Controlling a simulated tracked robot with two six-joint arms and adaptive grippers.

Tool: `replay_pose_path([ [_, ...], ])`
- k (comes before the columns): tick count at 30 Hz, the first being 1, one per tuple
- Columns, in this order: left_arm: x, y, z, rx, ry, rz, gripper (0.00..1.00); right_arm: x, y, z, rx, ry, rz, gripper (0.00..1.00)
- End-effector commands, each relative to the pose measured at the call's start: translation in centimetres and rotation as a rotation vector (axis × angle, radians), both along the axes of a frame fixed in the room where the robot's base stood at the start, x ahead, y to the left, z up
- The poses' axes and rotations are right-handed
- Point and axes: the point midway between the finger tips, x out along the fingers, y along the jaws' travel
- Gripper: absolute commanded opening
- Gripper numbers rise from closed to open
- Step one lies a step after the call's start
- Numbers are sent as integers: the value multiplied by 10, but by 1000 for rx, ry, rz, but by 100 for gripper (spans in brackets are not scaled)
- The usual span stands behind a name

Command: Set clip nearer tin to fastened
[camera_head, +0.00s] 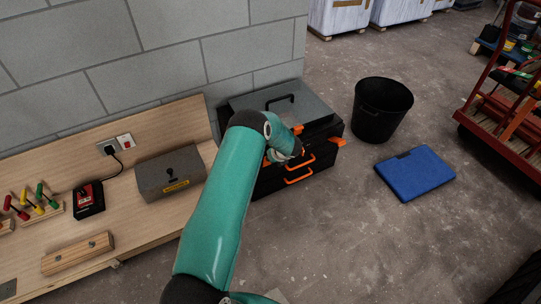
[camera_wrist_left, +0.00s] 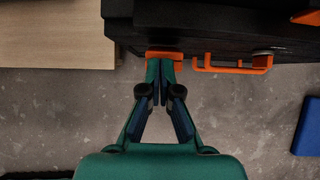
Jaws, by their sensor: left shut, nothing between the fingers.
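The black toolbox (camera_head: 325,128) with a grey lid top stands on the floor against the wall, partly hidden by my left arm. Its front shows in the wrist view (camera_wrist_left: 225,22). An orange clip (camera_wrist_left: 164,55) on the toolbox is directly in front of my left gripper (camera_wrist_left: 159,68). The gripper's fingers are together and empty, their tips at the clip's lower edge; I cannot tell whether they touch. Whether this clip is fastened is unclear. The other orange clip (camera_head: 337,142) is farther right. The grey tin (camera_head: 170,173) with a yellow label sits on the bench. My right gripper is out of view.
An orange handle (camera_wrist_left: 232,68) is just right of the gripper. The wooden bench (camera_head: 140,225) is at left, with a black-and-red device (camera_head: 89,199) and a wooden block (camera_head: 78,253). A black bin (camera_head: 381,110) and blue case (camera_head: 415,172) stand right of the toolbox. Floor in front is clear.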

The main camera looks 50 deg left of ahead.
Motion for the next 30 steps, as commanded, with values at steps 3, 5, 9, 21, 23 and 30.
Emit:
replay_pose_path([
  [3, 3, 0, 5, 1, -4, -3, 0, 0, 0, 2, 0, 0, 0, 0],
  [5, 3, -1, 6, 2, -5, -3, 0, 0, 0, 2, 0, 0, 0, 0],
  [9, 4, -1, 6, 3, -8, -5, 0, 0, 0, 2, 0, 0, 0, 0],
  [21, 10, -36, -5, 0, -5, -21, 0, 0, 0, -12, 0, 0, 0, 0],
  [23, 10, -48, -9, 0, -4, -27, 0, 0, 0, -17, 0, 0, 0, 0],
  [30, 7, -71, 47, 3, -7, -23, 0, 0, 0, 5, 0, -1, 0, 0],
])
